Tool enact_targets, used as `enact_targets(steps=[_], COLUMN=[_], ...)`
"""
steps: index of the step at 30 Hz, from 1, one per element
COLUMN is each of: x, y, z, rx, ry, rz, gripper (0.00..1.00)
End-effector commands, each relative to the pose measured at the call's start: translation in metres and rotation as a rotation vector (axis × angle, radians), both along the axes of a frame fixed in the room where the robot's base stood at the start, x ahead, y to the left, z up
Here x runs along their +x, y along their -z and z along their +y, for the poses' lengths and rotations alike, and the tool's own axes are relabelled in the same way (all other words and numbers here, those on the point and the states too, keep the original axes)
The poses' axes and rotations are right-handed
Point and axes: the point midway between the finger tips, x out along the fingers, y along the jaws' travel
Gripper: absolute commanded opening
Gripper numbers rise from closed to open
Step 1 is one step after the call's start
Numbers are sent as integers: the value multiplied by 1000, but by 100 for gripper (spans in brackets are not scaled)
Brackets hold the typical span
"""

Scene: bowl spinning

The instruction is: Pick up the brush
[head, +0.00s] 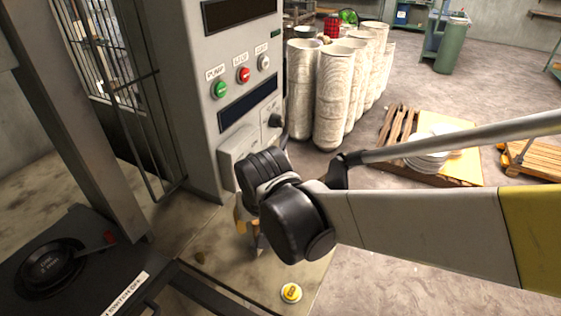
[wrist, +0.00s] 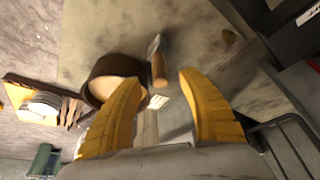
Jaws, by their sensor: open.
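A small tool with a wooden handle and a grey end, which looks like the brush (wrist: 158,68), lies on the worn table surface in the wrist view. My gripper (wrist: 161,79) is open, with its two yellow fingers spread and the handle showing between and just beyond their tips. I cannot tell how far below the fingers it lies. In the head view my gripper (head: 246,217) points down over the worktop, mostly hidden by my wrist, and the brush is not clearly seen there.
A dark brown round container (wrist: 103,72) stands beside the left finger in the wrist view. In the head view a control cabinet (head: 205,75) stands close behind my gripper. A yellow button (head: 291,292) sits on the worktop (head: 240,285). Tall pale cylinders (head: 333,95) stand farther back.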

Motion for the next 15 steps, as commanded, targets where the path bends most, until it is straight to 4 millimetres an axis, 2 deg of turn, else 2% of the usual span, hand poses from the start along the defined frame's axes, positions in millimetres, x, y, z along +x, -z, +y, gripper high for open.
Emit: enact_targets(steps=[1,3,10,15], x=[4,7,12,19], y=[12,20,34,60], z=[1,3,4,5], rx=[0,1,1,0], ry=[1,1,2,2], rz=[0,-1,-1,-1], gripper=[48,48,48,48])
